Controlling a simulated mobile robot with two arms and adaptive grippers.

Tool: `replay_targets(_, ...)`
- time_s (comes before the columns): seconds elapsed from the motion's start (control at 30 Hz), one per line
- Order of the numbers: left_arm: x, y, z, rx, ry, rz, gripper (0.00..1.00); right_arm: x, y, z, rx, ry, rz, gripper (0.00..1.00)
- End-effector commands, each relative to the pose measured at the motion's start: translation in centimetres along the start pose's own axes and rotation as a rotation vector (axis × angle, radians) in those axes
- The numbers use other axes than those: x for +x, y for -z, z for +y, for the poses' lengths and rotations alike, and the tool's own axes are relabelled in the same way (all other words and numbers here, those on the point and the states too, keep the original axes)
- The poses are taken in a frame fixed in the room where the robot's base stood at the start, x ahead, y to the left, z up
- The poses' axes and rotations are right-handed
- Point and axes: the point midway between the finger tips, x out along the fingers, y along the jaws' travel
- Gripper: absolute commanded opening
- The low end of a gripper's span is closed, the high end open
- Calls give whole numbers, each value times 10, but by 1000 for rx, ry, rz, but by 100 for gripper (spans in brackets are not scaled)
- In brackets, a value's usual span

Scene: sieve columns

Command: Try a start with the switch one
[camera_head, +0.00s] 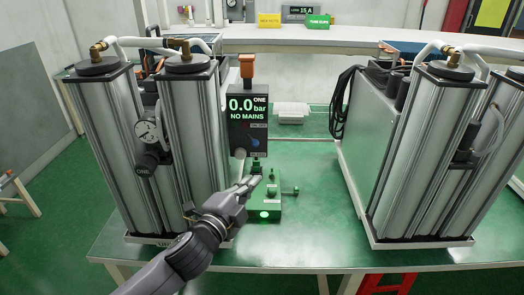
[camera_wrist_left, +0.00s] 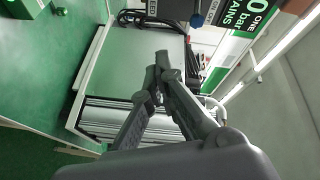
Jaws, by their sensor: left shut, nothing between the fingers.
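The dark control box marked ONE (camera_head: 248,118) stands beside the left column unit, its screen reading 0.0 bar and NO MAINS. Its blue switch (camera_head: 255,142) sits on the lower face; a blue knob (camera_wrist_left: 197,20) also shows in the left wrist view near the top. My left gripper (camera_head: 254,182) is shut and empty, its fingertips below the box and apart from the switch. In the left wrist view its fingers (camera_wrist_left: 164,66) meet at the tips. My right gripper is not in view.
A green box (camera_head: 265,209) with small knobs and a lit lamp sits on the green table just beyond my left gripper. Tall metal columns (camera_head: 94,150) stand at left, and another column unit (camera_head: 425,150) at right. Bare green tabletop (camera_head: 315,215) lies between them.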

Motion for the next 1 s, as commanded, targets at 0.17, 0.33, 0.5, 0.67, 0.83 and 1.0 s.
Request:
replay_targets(0.17,3,27,-31,131,58,91,0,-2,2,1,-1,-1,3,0)
replay_targets(0.33,3,32,-36,159,69,109,0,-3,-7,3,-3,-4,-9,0)
replay_targets(0.5,3,32,-36,157,69,108,0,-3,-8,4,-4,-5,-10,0)
replay_targets(0.67,6,32,-36,155,69,108,0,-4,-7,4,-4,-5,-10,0)
replay_targets(0.83,24,35,-39,154,69,107,0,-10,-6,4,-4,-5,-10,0)
replay_targets(1.0,55,39,-42,154,69,107,0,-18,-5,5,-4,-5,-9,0)
